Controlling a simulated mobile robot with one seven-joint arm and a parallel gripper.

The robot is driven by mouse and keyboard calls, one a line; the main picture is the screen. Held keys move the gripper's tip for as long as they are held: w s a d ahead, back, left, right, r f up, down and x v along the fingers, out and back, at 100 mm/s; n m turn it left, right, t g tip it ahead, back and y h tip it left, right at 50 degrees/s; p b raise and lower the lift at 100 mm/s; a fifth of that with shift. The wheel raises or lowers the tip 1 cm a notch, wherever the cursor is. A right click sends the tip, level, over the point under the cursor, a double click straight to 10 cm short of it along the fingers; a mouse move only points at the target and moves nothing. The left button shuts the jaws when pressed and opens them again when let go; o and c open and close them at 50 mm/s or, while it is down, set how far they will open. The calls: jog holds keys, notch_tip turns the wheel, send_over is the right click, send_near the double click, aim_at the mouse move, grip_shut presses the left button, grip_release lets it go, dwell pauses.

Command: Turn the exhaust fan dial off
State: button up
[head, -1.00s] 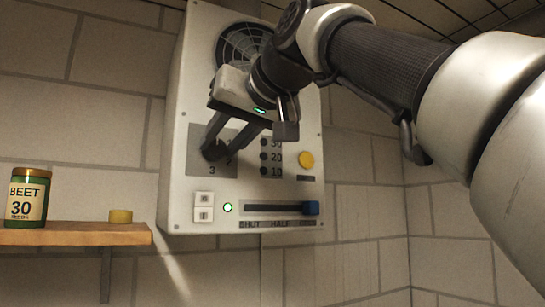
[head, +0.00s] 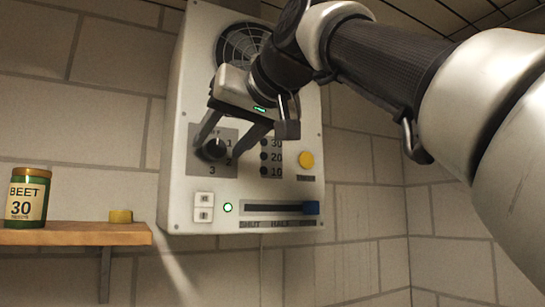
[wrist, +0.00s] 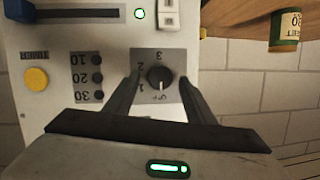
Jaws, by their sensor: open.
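The exhaust fan dial (head: 212,149) is a round dark knob on a grey plate marked OFF, 1, 2 and 3, on a pale wall box. Its white mark appears to point up towards OFF in the head view. In the wrist view the dial (wrist: 160,78) shows whole, with its mark towards the OFF label. My gripper (head: 217,149) is open, with one finger on each side of the dial. In the wrist view there is a gap between the knob and each finger. The fingers hide part of the plate in the head view.
The box (head: 178,190) also has a fan grille (head: 240,42), a yellow timer button (head: 306,160), a rocker switch (head: 204,207), a green light and a blue slider (head: 311,208). A wooden shelf (head: 75,235) at left holds a beet tin (head: 27,198) and a small yellow block (head: 120,216).

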jog(key=v, duration=1.7)
jog(key=shift+d, duration=0.1)
jog(key=w+d+f+m+g+h, duration=0.1)
jog(key=w+d+f+m+h, duration=0.2)
jog(key=f, duration=0.9)
jog(key=w+d+f+m+g+h, duration=0.15)
jog(key=d+f, duration=0.25)
jog(key=f, duration=0.7)
jog(key=s+d+f+g+h, duration=0.1)
jog(key=s+d+f, duration=0.2)
jog(key=f, duration=0.8)
jog(key=s+d+f+m+g+h, duration=0.1)
jog(key=s+d+f+h, duration=0.1)
jog(key=f, duration=0.9)
jog(key=s+d+f+g+h, duration=0.1)
jog(key=s+d+f, duration=0.2)
jog(key=f, duration=0.8)
jog(key=shift+s+d+f, duration=0.2)
jog(key=shift+s+d, duration=0.15)
jog(key=shift+d, duration=0.4)
